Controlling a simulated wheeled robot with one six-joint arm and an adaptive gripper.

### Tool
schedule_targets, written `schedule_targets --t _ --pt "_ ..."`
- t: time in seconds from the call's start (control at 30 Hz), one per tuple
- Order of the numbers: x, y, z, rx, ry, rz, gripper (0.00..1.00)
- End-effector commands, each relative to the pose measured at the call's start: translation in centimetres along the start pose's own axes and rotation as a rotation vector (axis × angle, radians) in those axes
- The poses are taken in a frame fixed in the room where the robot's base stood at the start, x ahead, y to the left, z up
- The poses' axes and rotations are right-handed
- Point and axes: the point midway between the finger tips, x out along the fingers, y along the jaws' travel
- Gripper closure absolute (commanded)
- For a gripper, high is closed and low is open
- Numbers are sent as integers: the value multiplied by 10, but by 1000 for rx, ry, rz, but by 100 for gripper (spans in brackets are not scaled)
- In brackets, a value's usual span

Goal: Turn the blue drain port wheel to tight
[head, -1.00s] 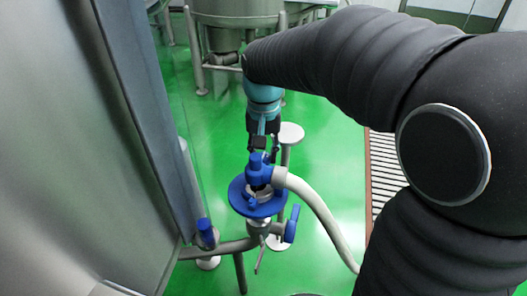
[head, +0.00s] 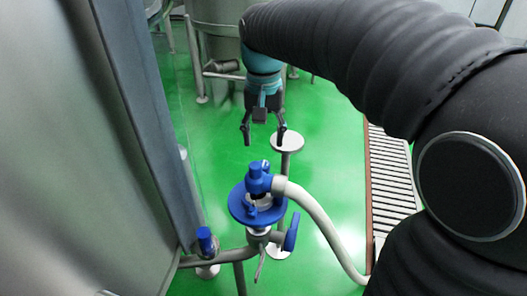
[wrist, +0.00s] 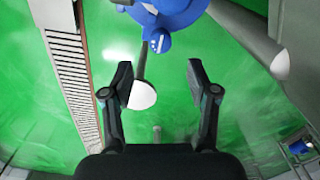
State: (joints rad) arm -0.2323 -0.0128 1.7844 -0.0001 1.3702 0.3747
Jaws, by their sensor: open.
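The blue wheel (head: 238,208) is a flat round disc around a pipe fitting, low in the middle of the head view. A blue upright cap (head: 258,178) with a grey hose rises over it. My gripper (head: 263,138) hangs above and beyond the fitting, fingers spread, empty and apart from it. In the wrist view my open gripper (wrist: 160,78) has nothing between its fingers. Blue parts of the fitting (wrist: 178,14) show at the top edge there, cut off by the frame.
Blue handles stand at the right (head: 291,228) and left (head: 206,240) of the fitting. A grey hose (head: 322,215) curves down right. A round-topped post (head: 288,142) stands behind. A steel wall (head: 60,150) closes the left side.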

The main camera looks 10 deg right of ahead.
Motion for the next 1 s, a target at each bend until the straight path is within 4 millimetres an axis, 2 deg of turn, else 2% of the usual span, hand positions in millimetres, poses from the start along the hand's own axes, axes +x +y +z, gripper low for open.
schedule_targets --t 0.13,0.33,0.77,0.87,1.0 --pt "-25 0 0 0 2 -1 41" --pt "-41 0 0 0 0 0 41" --pt "-44 2 2 -1 4 -1 41" --pt "-44 11 10 -5 27 -10 41" --pt "-39 34 34 -24 98 -31 41"
